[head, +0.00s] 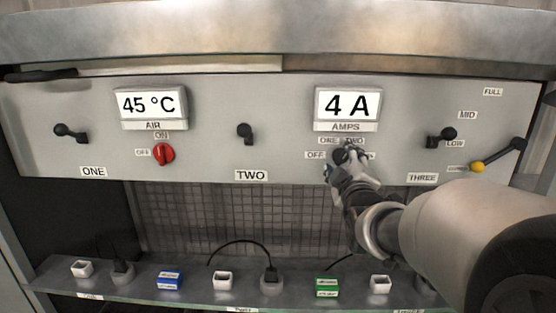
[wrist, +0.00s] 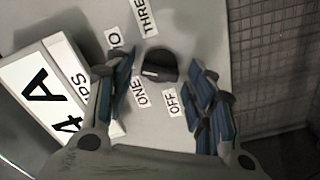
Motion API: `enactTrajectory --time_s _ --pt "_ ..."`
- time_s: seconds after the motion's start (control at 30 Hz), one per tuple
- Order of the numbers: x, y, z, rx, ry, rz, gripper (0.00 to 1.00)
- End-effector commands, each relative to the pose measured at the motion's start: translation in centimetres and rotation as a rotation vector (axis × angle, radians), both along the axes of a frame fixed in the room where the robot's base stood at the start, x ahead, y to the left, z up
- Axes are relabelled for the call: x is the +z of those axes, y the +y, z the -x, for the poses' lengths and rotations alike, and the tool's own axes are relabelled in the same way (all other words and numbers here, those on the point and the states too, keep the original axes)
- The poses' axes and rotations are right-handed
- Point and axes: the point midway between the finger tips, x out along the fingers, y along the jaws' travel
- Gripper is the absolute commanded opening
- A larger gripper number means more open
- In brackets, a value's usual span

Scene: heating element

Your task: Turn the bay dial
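The bay dial (wrist: 158,65) is a round black knob with a small white mark, on the grey panel. In the wrist view the OFF (wrist: 171,102) and ONE (wrist: 141,92) labels lie below it, and THREE (wrist: 148,17) lies above. Another label is partly covered by a finger. The white mark is on the dial's lower-left part; I cannot tell its exact setting. My gripper (wrist: 162,75) is open, with one finger on each side of the dial and gaps visible. In the head view my gripper (head: 345,166) is at the panel below the AMPS display and mostly hides the dial.
The AMPS display (head: 346,104) reads 4 A; the AIR display (head: 150,103) reads 45 °C. A red AIR knob (head: 163,154) and black levers (head: 245,132) are on the panel. A yellow-tipped lever (head: 478,168) is at right. A shelf (head: 130,298) below holds several small blocks and sockets.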

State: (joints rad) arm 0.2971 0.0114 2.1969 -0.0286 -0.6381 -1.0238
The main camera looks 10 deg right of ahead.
Motion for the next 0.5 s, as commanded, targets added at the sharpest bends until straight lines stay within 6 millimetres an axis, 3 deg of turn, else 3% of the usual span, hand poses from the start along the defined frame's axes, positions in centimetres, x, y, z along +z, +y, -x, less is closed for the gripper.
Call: enactTrajectory --time_s 0.5 --pt "0.00 0.01 0.02 0.000 0.000 0.000 0.12"
